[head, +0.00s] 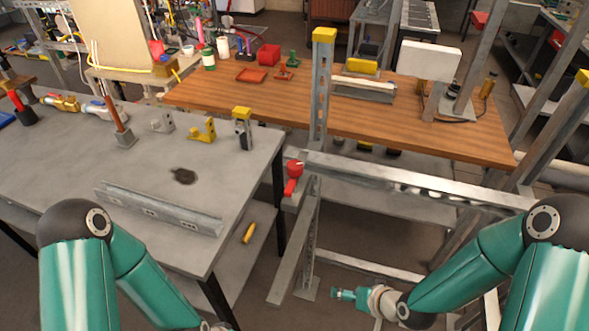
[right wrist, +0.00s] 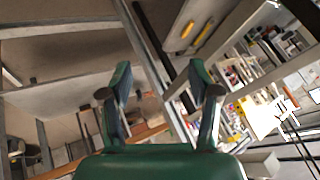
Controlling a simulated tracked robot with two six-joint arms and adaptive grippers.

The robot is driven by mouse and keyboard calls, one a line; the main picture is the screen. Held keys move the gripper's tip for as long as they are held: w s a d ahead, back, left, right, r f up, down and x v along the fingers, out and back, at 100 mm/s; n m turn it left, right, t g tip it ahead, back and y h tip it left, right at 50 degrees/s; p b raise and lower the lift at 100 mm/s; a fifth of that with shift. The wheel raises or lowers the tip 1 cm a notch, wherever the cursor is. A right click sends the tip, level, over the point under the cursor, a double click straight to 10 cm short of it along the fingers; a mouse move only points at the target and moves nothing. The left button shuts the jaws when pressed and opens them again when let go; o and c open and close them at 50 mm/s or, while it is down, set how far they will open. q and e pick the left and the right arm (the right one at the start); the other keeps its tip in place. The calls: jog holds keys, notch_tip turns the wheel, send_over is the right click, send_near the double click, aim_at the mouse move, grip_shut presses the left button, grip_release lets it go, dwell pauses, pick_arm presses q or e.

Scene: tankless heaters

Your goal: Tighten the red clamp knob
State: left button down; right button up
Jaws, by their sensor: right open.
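The red clamp knob (head: 294,169) shows in the head view on the grey steel frame, near the foot of the yellow-capped upright. A red handle-like part (head: 290,187) is just below it. My right gripper (head: 340,293) is below and to the right of the knob, apart from it. In the right wrist view its two green fingers stand wide apart with nothing between them (right wrist: 161,85). I cannot make out the knob in that view. My left arm runs off the bottom edge of the head view, and its gripper is out of sight.
A grey bench (head: 130,190) on the left holds a long metal channel (head: 160,209) and several fittings. A wooden table (head: 440,136) stands behind the frame. The frame's horizontal rail (head: 420,184) and upright (head: 322,95) are obstacles around the knob. Open floor shows below the rail.

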jog(key=w+r+n+t+y+b, duration=0.1)
jog(key=w+r+n+t, duration=0.1)
jog(key=w+r+t, duration=0.3)
jog(key=w+r+n+y+b, duration=0.1)
jog(key=w+r, duration=0.2)
jog(key=r, duration=0.4)
pick_arm(q)
notch_tip(320, 180, down, 5)
jog(key=b, duration=0.2)
pick_arm(e)
jog(key=n+t+y, duration=0.2)
jog(key=n+y, duration=0.4)
send_near(299, 170)
pick_arm(q)
notch_tip(299, 170, up, 5)
jog(key=p, duration=0.4)
jog(key=shift+f+p, duration=0.1)
jog(key=shift+p, duration=0.3)
pick_arm(e)
jog(key=x, duration=1.2)
jog(key=shift+w+d+f, duration=0.15)
jog(key=shift+d, duration=0.05)
